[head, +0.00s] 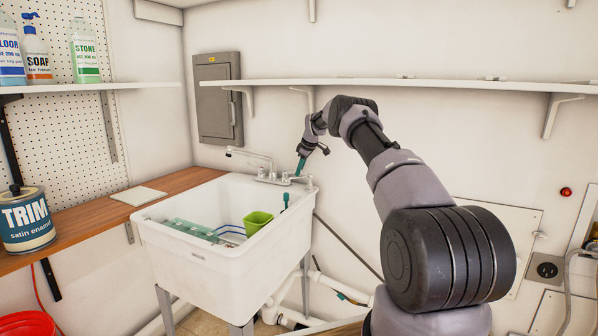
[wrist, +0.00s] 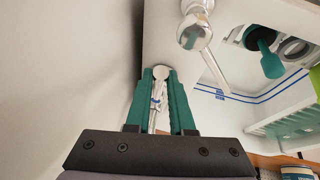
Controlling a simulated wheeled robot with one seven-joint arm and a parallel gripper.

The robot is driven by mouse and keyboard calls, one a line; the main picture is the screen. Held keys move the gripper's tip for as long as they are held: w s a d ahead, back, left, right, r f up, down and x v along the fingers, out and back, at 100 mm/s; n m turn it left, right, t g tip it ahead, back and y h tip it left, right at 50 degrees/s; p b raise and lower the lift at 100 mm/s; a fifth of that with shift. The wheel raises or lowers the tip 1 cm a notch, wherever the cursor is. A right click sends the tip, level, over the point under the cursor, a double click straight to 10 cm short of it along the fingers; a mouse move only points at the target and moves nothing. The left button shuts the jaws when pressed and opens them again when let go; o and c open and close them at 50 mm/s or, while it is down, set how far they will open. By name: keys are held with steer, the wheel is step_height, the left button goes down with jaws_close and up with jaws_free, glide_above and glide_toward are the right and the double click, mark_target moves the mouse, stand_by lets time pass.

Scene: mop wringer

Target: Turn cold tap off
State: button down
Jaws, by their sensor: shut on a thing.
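The white utility sink (head: 215,245) stands against the wall, with a chrome faucet (head: 268,172) on its back rim. My gripper (head: 300,165) reaches down to the right end of the faucet. In the wrist view its teal fingers (wrist: 163,80) are closed around a chrome tap handle (wrist: 158,92) with a small blue mark, which lies between them. The handle's round end (wrist: 161,72) shows at the fingertips. Another chrome part of the faucet (wrist: 194,32), with a lever or spout, is beside the fingers and apart from them. The handle is too small to make out in the head view.
A green cup (head: 258,221) and a green ribbed piece (head: 190,229) are in the sink. A teal-handled tool (wrist: 265,55) is near the faucet. A wooden counter (head: 100,215) holds a paint can (head: 25,222).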

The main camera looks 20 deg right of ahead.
stand_by(0.4)
steer(key=c, duration=0.8)
jaws_free()
steer(key=shift+d, duration=0.1)
